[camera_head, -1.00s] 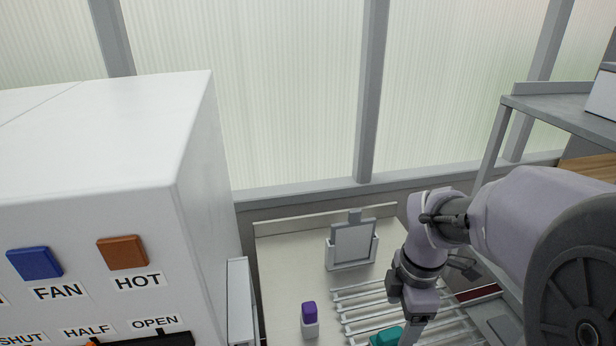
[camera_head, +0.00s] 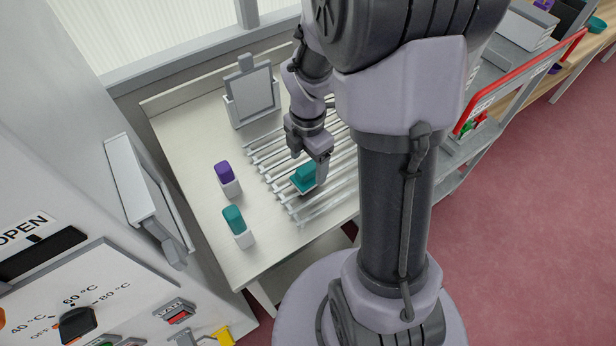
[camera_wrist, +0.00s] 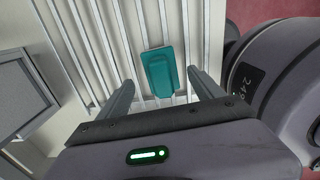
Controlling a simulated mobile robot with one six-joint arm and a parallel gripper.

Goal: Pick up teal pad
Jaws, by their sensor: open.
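The teal pad (camera_head: 305,178) lies on a white slatted rack on the table, with a raised block on a flat base. In the wrist view the teal pad (camera_wrist: 162,72) is just beyond the fingertips, roughly between their lines. My gripper (camera_head: 322,172) is beside the pad in the head view, partly in front of its right side. In the wrist view my gripper (camera_wrist: 160,85) is open, with its two fingers apart and nothing between them. I cannot tell whether a fingertip touches the pad.
The slatted rack (camera_head: 283,188) lies on the pale table (camera_head: 190,135). A purple-topped block (camera_head: 225,175) and a teal-topped block (camera_head: 236,222) stand left of it. A grey panel in a holder (camera_head: 252,97) stands behind. A white cabinet (camera_head: 50,165) borders the left.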

